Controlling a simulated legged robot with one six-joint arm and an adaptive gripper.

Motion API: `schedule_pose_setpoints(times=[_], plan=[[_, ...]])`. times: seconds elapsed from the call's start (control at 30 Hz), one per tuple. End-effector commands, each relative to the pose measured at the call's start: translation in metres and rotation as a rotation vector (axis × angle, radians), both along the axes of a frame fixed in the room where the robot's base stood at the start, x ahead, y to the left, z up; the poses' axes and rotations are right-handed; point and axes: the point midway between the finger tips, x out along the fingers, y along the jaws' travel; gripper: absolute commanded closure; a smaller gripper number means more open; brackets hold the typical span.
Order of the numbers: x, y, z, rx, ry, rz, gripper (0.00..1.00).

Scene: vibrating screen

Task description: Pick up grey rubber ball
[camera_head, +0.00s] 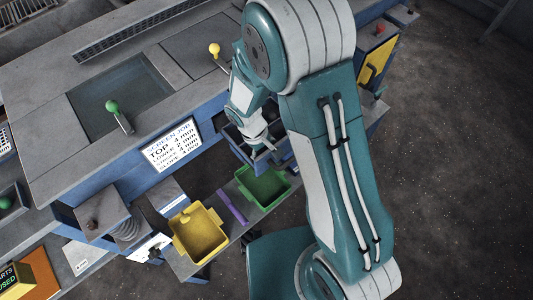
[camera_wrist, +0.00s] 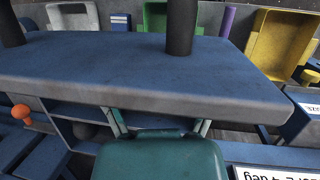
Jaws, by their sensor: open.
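A dark grey rounded shape (camera_wrist: 86,130) sits in a shadowed compartment below the blue-grey slab, left of my gripper in the wrist view. It looks like the grey rubber ball, but shadow blurs its outline. My gripper (camera_wrist: 160,122) is open, its two pale fingers spread apart beyond the teal wrist body. The fingertips are hidden behind the slab's edge, and nothing shows between the visible finger parts. In the head view my gripper (camera_head: 262,146) is at the blue compartments on the machine's side. I cannot make out the ball there.
The blue-grey slab (camera_wrist: 150,75) with dark posts overhangs the compartments close to my gripper. Below in the head view are a green bin (camera_head: 264,188), a purple bar (camera_head: 232,206) and a yellow bin (camera_head: 200,235). An orange knob (camera_wrist: 22,114) stands at left in the wrist view.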

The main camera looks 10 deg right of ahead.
Motion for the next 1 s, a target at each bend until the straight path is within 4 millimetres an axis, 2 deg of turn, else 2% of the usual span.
schedule_pose_setpoints(times=[0.17, 0.23, 0.37, 0.4, 0.8, 1.0], plan=[[0.0, 0.0, 0.0, 0.001, -0.001, 0.0, 0.23], [0.0, 0.0, 0.0, 0.001, -0.001, 0.0, 0.47], [0.0, 0.0, 0.0, 0.001, -0.001, 0.0, 0.79], [0.0, 0.0, 0.0, 0.001, -0.001, 0.0, 0.82], [0.0, 0.001, 0.001, 0.001, -0.001, 0.0, 0.83], [0.0, 0.014, 0.013, 0.001, -0.003, 0.004, 0.83]])
